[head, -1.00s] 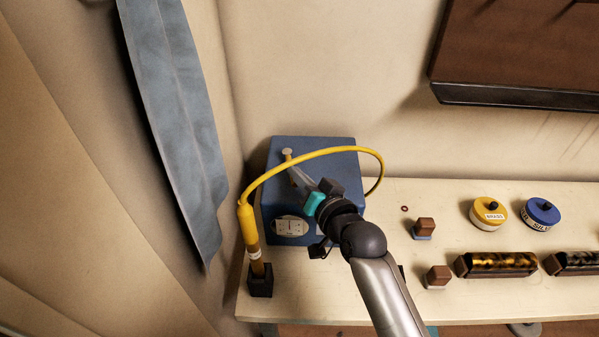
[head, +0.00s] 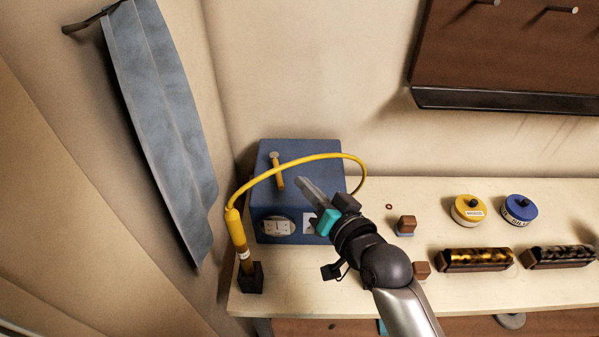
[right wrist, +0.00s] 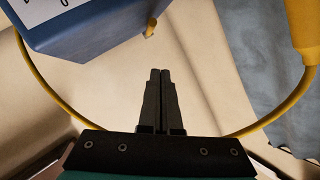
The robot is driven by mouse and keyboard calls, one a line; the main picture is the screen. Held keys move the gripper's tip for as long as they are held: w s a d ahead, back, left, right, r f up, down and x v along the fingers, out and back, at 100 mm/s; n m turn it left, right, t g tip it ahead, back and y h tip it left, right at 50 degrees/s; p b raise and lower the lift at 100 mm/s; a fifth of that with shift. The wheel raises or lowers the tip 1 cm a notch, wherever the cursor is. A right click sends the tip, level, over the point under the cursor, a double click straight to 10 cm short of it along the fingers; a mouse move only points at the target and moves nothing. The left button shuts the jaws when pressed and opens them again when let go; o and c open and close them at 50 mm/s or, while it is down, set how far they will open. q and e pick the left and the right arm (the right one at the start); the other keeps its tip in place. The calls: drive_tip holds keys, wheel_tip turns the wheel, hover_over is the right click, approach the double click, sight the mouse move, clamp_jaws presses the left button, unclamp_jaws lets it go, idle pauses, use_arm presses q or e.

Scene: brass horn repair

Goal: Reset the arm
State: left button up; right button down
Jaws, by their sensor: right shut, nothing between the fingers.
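My right gripper (head: 306,186) is shut and empty. In the head view it is raised in front of the blue box (head: 300,150), at the box's right half, and hides part of its front. In the right wrist view the two fingers (right wrist: 160,74) are pressed together with nothing between them. The blue box (right wrist: 85,22) shows at the upper left there. My left gripper is not in view.
A yellow cable (head: 300,161) arcs over the box from a yellow-handled tool (head: 238,235) in a black holder (head: 251,278). A yellow peg (head: 278,175) is on the box. Yellow (head: 468,209) and blue (head: 520,208) tins stand right. A grey cloth (head: 165,130) hangs left.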

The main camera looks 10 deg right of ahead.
drive_tip(key=shift+v, duration=1.25)
drive_tip(key=shift+a, duration=0.2)
